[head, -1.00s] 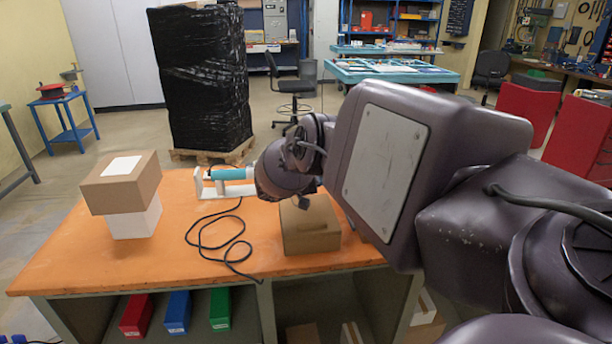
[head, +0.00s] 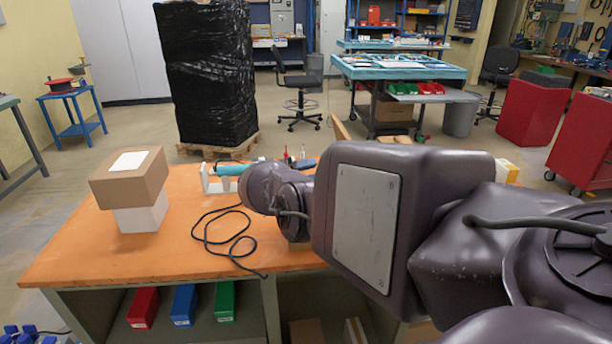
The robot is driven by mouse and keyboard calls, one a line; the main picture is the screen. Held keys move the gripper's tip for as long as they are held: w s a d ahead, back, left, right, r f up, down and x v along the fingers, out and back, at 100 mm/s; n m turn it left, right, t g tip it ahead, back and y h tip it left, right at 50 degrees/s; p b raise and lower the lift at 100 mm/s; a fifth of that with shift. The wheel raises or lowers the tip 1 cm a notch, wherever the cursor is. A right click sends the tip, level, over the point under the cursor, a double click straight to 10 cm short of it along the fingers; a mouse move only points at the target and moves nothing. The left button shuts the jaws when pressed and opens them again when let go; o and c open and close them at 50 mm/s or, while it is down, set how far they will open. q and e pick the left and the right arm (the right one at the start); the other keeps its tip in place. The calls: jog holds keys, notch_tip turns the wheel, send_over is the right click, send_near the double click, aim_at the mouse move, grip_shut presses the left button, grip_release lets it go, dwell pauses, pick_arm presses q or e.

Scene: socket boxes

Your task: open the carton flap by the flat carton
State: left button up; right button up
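A brown carton on the orange table is almost wholly hidden behind my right arm; only a small brown part (head: 300,247) shows below the arm. Tan pieces (head: 340,131) stick up behind the arm; I cannot tell whether they are carton flaps. At the left, a brown carton with a white label (head: 140,183) rests on a smaller white box (head: 142,216). My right arm fills the right and middle of the view, and its gripper is hidden. My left gripper is not in view.
The orange table (head: 95,240) is clear at its front left. A black cable (head: 222,238) lies looped on it, near a white stand with a teal tool (head: 228,170). Red (head: 143,308), blue (head: 183,305) and green (head: 223,301) bins sit on the shelf below.

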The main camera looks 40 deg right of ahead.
jog(key=shift+w+a+f, duration=0.15)
jog(key=shift+w+a, duration=0.05)
jog(key=shift+a, duration=0.25)
dwell(0.6)
